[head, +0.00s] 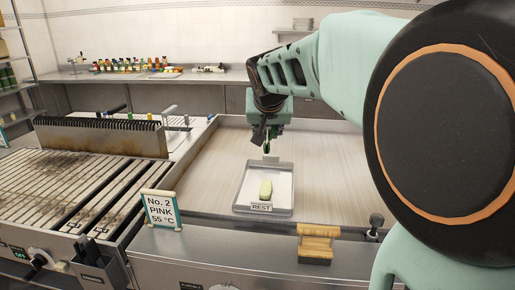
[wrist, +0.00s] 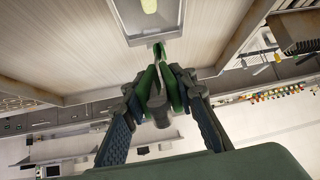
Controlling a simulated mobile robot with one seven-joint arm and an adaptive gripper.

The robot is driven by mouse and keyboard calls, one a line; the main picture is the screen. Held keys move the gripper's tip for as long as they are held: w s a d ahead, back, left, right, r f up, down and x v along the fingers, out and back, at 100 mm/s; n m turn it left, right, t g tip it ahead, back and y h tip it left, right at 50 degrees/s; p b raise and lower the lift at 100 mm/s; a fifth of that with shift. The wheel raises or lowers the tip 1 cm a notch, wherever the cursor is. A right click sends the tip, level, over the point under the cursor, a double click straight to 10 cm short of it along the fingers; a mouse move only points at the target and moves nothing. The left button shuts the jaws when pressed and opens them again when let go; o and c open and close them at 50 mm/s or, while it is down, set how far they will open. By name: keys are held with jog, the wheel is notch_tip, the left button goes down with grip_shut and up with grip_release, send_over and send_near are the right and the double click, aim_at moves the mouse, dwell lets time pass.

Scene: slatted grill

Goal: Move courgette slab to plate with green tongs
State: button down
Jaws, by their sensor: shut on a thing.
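The courgette slab (head: 265,189) is pale green and lies in a shallow metal tray (head: 245,194) labelled REST. Its near part also shows at the top of the wrist view (wrist: 149,5). My gripper (head: 268,137) is above the tray's far edge, pointing down. In the wrist view my gripper (wrist: 160,88) is shut on the green tongs (wrist: 159,52), whose ends reach toward the tray. The tongs look apart from the slab. Much of the tongs is hidden by the fingers. I cannot make out a separate serving plate near the tray.
A slatted grill (head: 70,185) with a dark upright rack lies left. Bottles line the back counter. The pale surface around the tray is clear.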

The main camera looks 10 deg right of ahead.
jog(key=shift+w+f, duration=0.1)
jog(key=shift+f, duration=0.55)
jog(key=shift+f+b, duration=0.1)
jog(key=shift+b, duration=0.35)
notch_tip(320, 180, down, 6)
jog(key=b, duration=0.6)
jog(key=c, duration=1.9)
grip_release()
jog(key=shift+c, duration=0.2)
jog(key=shift+f+b, duration=0.1)
jog(key=shift+b, duration=0.45)
jog(key=shift+s+b, duration=0.25)
jog(key=shift+b, duration=0.05)
